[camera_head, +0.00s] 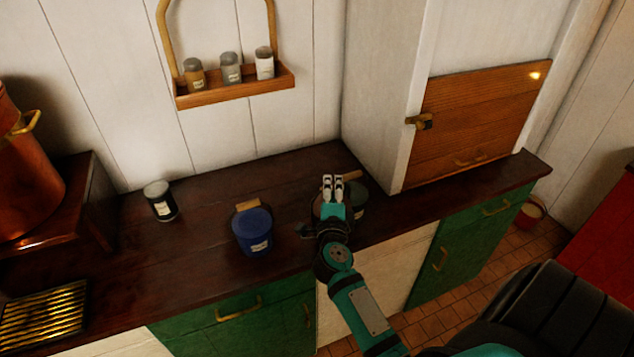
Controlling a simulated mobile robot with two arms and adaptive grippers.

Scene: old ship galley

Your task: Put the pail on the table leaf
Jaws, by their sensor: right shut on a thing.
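My right gripper (333,182) is shut over the counter, at a dark green container (359,200) that its wrist and fingers mostly hide. I cannot tell which part of the container it grips, or whether the container is lifted. A blue pail-like container (253,236) with a label and a wooden piece at its back stands to the left. A small pail (530,213) seems to stand on the floor at the right. A wooden panel (480,112) with a brass latch is upright on the white cabinet; I cannot tell whether it is the table leaf. My left gripper is out of view.
The dark counter (205,275) has free room left of the blue container. A wall rack (235,87) holds jars. A red surface (612,255) is at the right.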

